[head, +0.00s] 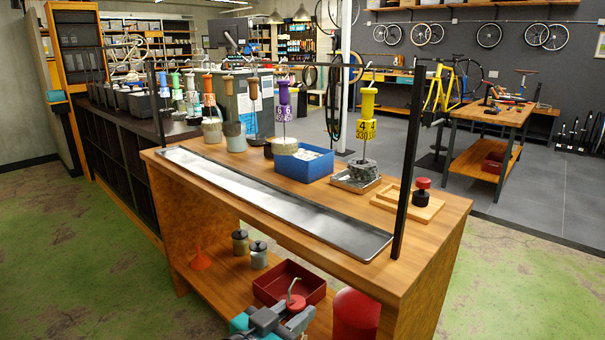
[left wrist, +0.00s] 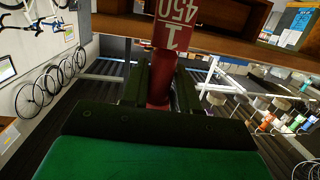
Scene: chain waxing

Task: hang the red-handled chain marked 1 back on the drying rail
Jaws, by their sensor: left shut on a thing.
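My left gripper (head: 285,319) is low at the bottom of the head view, in front of the bench's lower shelf. It is shut on the red handle (head: 297,302), whose metal hook (head: 294,284) points up. In the left wrist view the red handle (left wrist: 158,92) stands between the fingers, with a red tag (left wrist: 176,22) reading 450 and 1. The chain below the handle is hidden. The black drying rail (head: 330,65) runs high above the bench, with several coloured handles hanging from it, including a purple one (head: 283,93) and a yellow one (head: 367,100). My right gripper is out of view.
A long metal drip tray (head: 270,198) lies on the bench top. A blue box (head: 302,167), a wooden tray (head: 408,203) and a right rail post (head: 407,170) stand near it. The lower shelf holds a red bin (head: 290,283), a red cylinder (head: 355,315) and jars (head: 259,254).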

